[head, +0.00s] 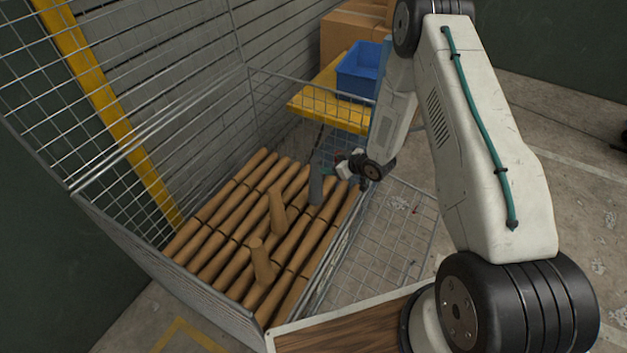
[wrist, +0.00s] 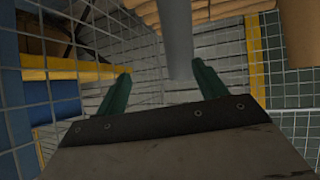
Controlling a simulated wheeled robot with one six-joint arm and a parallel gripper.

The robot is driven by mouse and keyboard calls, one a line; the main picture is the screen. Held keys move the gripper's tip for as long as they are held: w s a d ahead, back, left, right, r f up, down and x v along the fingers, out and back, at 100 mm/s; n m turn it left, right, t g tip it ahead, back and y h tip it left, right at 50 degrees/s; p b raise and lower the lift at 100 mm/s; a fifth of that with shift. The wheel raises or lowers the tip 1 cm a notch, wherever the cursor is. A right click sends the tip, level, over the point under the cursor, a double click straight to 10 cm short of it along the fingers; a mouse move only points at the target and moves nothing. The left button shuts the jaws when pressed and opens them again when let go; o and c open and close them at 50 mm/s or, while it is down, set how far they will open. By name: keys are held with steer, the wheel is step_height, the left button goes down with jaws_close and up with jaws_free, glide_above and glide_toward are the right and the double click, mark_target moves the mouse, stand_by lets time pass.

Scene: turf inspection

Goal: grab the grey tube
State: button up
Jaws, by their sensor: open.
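The grey tube (head: 316,184) stands upright among brown tubes in the wire cage in the head view. In the wrist view the grey tube (wrist: 178,38) comes down from the top edge between the two green fingers, closer to the right one. My gripper (wrist: 161,70) is open, with a clear gap to the left finger. Whether the right finger touches the tube I cannot tell. In the head view my gripper (head: 328,162) is beside the tube's upper part, small and partly hidden by my wrist.
Brown tubes (head: 215,228) lie in rows in the cage, and two others (head: 277,208) stand up near the grey one. Wire mesh walls (head: 165,265) surround them. Behind are a yellow-edged table (head: 325,112), a blue bin (head: 358,75) and cardboard boxes (head: 350,30).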

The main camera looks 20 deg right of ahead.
mark_target(321, 177)
steer(key=shift+y, duration=0.7)
steer(key=f, duration=0.1)
steer(key=s+a+f, duration=0.1)
steer(key=f, duration=0.3)
steer(key=shift+s+a+f, duration=0.2)
steer(key=shift+a, duration=0.15)
steer(key=shift+a+f, duration=0.1)
steer(key=shift+f, duration=0.1)
steer(key=x, duration=0.7)
steer(key=shift+w+a+f, duration=0.1)
steer(key=shift+w+f, duration=0.05)
steer(key=shift+w, duration=0.1)
steer(key=c, duration=1.1)
